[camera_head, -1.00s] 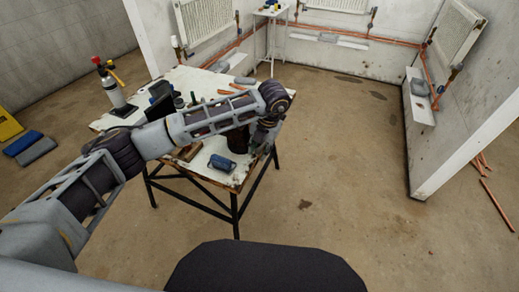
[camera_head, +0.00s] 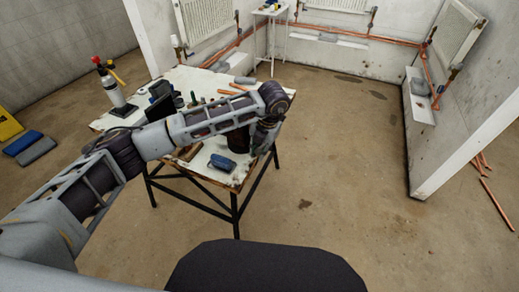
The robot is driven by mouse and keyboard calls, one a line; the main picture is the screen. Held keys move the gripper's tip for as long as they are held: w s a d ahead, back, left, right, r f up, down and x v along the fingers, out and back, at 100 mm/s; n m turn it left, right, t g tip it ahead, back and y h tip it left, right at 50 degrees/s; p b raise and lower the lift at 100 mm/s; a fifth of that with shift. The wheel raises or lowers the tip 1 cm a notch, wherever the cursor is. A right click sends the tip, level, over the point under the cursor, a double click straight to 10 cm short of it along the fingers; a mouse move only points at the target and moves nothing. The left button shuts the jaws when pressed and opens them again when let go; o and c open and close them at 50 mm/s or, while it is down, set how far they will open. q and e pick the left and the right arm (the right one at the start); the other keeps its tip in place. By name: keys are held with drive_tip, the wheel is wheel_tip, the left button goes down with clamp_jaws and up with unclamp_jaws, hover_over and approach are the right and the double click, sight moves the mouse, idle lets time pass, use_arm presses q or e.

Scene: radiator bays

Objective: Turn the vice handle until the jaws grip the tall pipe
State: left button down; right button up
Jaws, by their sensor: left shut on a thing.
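My left arm reaches in from the left across the workbench (camera_head: 188,77). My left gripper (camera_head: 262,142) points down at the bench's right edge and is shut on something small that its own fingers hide. A dark body (camera_head: 238,142), which looks like part of the vice, stands just left of the gripper, partly behind my arm. The vice handle and the jaws cannot be made out. I cannot pick out the tall pipe. My right gripper is not in view.
A blue object (camera_head: 222,162) lies on the bench's front corner. A blowtorch with a grey bottle (camera_head: 112,90) stands at the back left. Short copper pipes (camera_head: 238,87) lie at the back. The floor right of the bench is clear up to the partition wall (camera_head: 480,130).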

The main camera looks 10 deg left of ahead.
use_arm(q)
drive_tip(key=shift+w+r+g, duration=0.2)
drive_tip(key=shift+r+g, duration=0.25)
drive_tip(key=shift+g, duration=0.05)
drive_tip(key=shift+w+d+r+g, duration=0.1)
drive_tip(key=shift+r+g, duration=0.1)
drive_tip(key=shift+g, duration=0.1)
drive_tip(key=shift+w+r+g+y+p, duration=0.2)
drive_tip(key=shift+r+g+y+p, duration=0.1)
drive_tip(key=shift+r+g+y, duration=0.15)
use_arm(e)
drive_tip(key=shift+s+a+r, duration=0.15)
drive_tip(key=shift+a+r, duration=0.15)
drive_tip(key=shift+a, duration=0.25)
use_arm(q)
drive_tip(key=c, duration=1.5)
unclamp_jaws()
drive_tip(key=shift+d, duration=0.1)
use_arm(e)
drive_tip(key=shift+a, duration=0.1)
